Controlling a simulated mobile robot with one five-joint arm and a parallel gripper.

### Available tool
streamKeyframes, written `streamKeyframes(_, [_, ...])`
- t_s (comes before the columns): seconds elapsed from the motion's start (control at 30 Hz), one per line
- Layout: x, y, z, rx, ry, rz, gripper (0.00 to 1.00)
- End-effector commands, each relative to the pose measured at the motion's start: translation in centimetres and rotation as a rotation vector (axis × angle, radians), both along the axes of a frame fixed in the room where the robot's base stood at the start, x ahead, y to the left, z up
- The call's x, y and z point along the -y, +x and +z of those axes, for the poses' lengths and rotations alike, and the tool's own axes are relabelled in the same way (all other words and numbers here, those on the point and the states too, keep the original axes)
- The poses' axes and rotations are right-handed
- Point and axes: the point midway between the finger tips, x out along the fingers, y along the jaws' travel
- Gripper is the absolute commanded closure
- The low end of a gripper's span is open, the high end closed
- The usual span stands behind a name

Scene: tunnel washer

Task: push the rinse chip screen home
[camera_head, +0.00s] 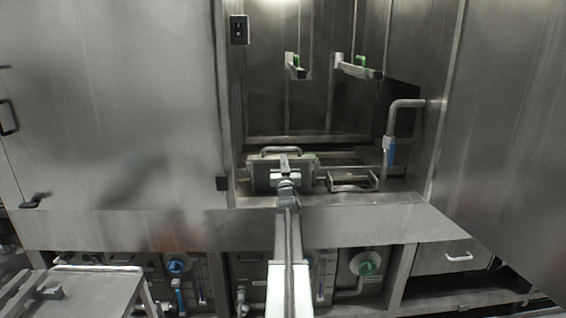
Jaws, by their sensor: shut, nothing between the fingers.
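A box-like screen with a looped bar handle (262,174) sits in the lower left of the open washer bay, and its middle is hidden behind my gripper. A lower, frame-like screen with a handle (352,186) lies to its right. No label shows which one is the rinse chip screen. My arm reaches up from the bottom centre. My gripper (285,164) is shut and empty, in front of the left screen. I cannot tell whether it touches the screen.
A pipe with a blue valve handle (389,150) stands right of the screens. Two green-tipped arms (358,70) hang above in the bay. A large open door (510,130) is at the right, a steel cart (95,288) at the lower left. A steel ledge (150,230) runs below the bay.

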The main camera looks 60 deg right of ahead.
Motion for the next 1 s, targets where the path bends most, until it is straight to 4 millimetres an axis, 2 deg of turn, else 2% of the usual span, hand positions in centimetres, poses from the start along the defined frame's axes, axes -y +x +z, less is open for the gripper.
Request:
streamKeyframes(0.37, [-0.1, 0.1, -0.3, 0.000, 0.000, 0.001, 1.00])
streamKeyframes(0.47, [-0.1, 0.1, -1.5, 0.001, 0.000, 0.001, 1.00])
streamKeyframes(0.7, [-0.1, 0.1, -6.4, 0.000, 0.000, 0.002, 1.00])
streamKeyframes(0.8, [-0.1, 0.1, -7.9, 0.000, 0.000, 0.002, 1.00])
streamKeyframes(1.0, [-0.2, 0.2, -7.9, 0.000, 0.000, 0.002, 1.00])
